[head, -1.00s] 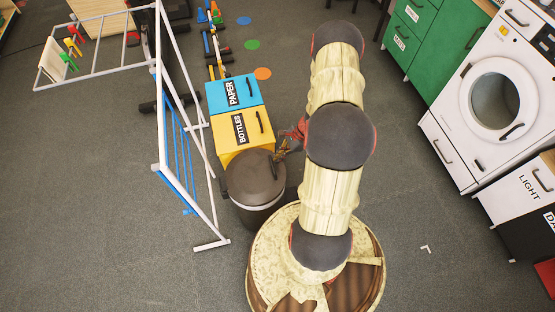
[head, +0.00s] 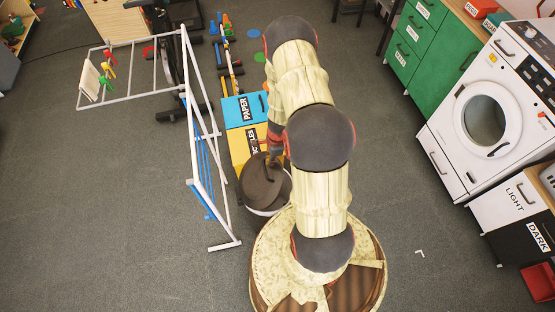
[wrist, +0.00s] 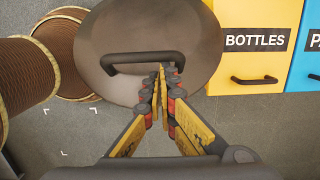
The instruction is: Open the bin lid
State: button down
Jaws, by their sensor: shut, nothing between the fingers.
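The bin is round, with a dark grey-brown lid (head: 262,190) and a pale band under the lid's edge in the head view. The lid (wrist: 205,45) fills the top middle of the wrist view, with a black bar handle (wrist: 118,58) across it. My gripper (wrist: 163,76) is shut and empty, its fingertips at the right part of the handle. I cannot tell whether they touch it. In the head view my wrist hides the fingers. I cannot make out a clear gap under the lid.
A yellow BOTTLES bin (wrist: 254,45) and a blue PAPER bin (head: 238,107) stand beside the round bin. A white drying rack (head: 190,130) stands close on its left. A washing machine (head: 485,120) and green drawers (head: 415,40) are at right. Open floor lies between.

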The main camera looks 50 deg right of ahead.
jog(key=w+a+r+p, duration=0.5)
jog(key=w+a+r, duration=0.1)
jog(key=a, duration=0.5)
jog(key=shift+w+a+p, duration=0.3)
jog(key=shift+w, duration=0.3)
jog(key=shift+r, duration=0.15)
jog(key=s+d+r+p, duration=0.3)
jog(key=d+r+p, duration=0.2)
jog(key=r+p, duration=0.1)
jog(key=shift+r, duration=0.9)
jog(key=shift+s, duration=0.1)
